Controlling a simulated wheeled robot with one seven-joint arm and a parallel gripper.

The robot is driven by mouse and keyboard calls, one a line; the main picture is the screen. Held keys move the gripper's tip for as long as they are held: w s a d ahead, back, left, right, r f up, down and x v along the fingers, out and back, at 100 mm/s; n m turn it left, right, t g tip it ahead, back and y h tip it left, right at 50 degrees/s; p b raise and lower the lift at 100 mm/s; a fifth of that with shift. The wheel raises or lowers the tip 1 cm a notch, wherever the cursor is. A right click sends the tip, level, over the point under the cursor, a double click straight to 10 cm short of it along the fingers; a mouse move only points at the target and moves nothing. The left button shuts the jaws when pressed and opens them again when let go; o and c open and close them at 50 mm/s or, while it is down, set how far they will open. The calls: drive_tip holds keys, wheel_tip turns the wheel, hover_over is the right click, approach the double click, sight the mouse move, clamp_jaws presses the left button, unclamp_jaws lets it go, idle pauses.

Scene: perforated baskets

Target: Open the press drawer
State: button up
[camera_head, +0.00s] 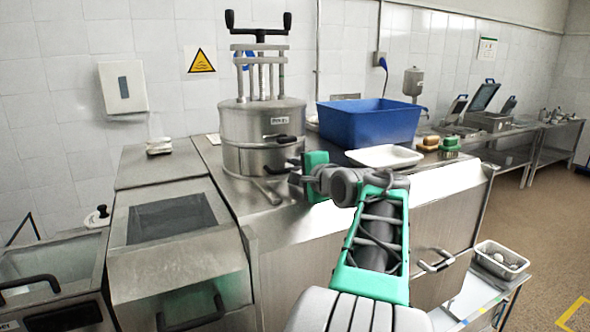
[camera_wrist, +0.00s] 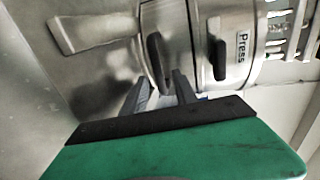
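The press (camera_head: 262,132) is a round steel drum on the steel counter, with a black T-handle and rods on top and a "Press" label. It has two black handles, one above the other. The upper handle (camera_wrist: 217,60) is beside the label in the wrist view, where the picture is turned sideways. The lower handle (camera_wrist: 158,60) is nearer my fingers. My gripper (camera_wrist: 162,80) is open, one finger on each side of the lower handle's end; I cannot tell if they touch it. In the head view my gripper (camera_head: 296,180) is at the press's front right, partly hidden by my wrist.
A flat steel spout or ramp (camera_wrist: 95,32) lies at the press's base. A blue tub (camera_head: 368,122) and white tray (camera_head: 384,156) stand right of the press, close to my arm. Sponges (camera_head: 430,142) lie further right. Fryer-like units (camera_head: 170,250) stand at left.

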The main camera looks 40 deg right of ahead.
clamp_jaws()
idle(1.4)
